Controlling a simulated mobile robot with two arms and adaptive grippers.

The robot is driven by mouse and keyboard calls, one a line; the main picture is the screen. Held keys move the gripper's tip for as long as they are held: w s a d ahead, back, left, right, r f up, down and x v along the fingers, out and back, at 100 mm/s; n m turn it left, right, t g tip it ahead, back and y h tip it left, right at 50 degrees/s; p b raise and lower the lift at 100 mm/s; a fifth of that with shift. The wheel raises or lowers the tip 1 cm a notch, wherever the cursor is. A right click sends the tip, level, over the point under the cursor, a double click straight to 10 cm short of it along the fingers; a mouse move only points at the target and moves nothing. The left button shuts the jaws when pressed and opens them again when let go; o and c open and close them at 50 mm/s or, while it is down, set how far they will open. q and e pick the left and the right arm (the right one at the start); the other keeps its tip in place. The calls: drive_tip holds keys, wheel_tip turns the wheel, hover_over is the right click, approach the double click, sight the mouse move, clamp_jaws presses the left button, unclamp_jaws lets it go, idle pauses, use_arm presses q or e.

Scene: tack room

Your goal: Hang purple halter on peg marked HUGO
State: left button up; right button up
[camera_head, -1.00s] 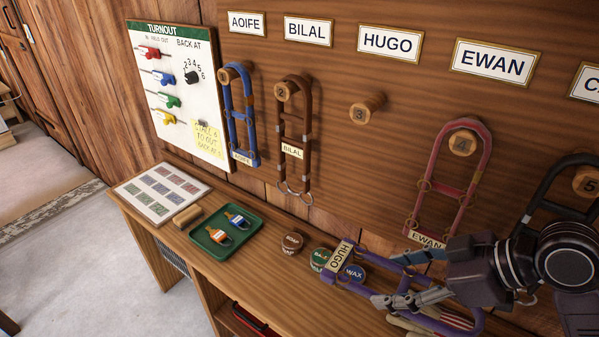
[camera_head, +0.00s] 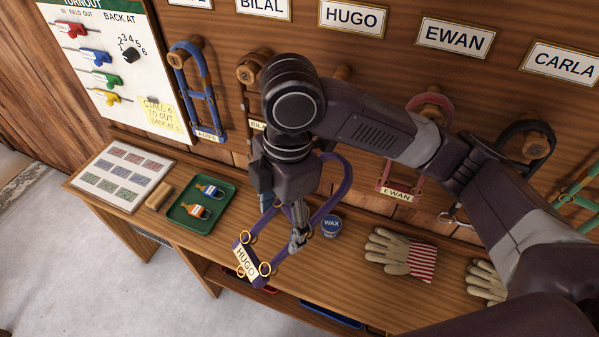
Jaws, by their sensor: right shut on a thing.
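The purple halter (camera_head: 333,202), with a HUGO name tag (camera_head: 246,262) and brass rings, is held in my right gripper (camera_head: 298,240), which is shut on it. The tag end points to the lower left, over the bench's front edge; the strap loop reaches up right behind the gripper. The HUGO label (camera_head: 352,17) is on the wall board. My left gripper is not in view.
Blue (camera_head: 204,95), EWAN-tagged red (camera_head: 385,178) and black (camera_head: 535,128) halters hang on neighbouring pegs. The bench holds a green tray (camera_head: 203,204), WAX tin (camera_head: 331,226) and striped gloves (camera_head: 402,254). A TURNOUT board (camera_head: 125,80) is at upper left.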

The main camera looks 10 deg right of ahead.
drive_tip(key=d+r+n+t+h+p, duration=0.1)
drive_tip(key=n+p, duration=0.1)
drive_tip(key=w+d+r+n+t+h+p, duration=0.1)
drive_tip(key=r+n+p, duration=0.1)
drive_tip(key=d+r+n+t+h+p, duration=0.1)
drive_tip(key=r+n+p, duration=0.1)
drive_tip(key=shift+w+r+t+h+p, duration=0.2)
drive_tip(key=shift+r+t+h+p, duration=0.05)
drive_tip(key=shift+t+h+p, duration=0.1)
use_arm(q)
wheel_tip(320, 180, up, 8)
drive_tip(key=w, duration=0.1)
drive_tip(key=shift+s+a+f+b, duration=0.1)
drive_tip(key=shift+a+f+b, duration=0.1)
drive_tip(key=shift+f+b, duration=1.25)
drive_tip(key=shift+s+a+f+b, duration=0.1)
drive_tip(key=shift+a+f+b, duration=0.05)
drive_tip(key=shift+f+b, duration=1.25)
use_arm(e)
drive_tip(key=w+d+f, duration=0.1)
drive_tip(key=w+d, duration=0.5)
drive_tip(key=w, duration=0.3)
drive_tip(key=shift+w+d+f+n, duration=0.2)
drive_tip(key=shift+d+f+n, duration=0.1)
drive_tip(key=shift+n, duration=0.1)
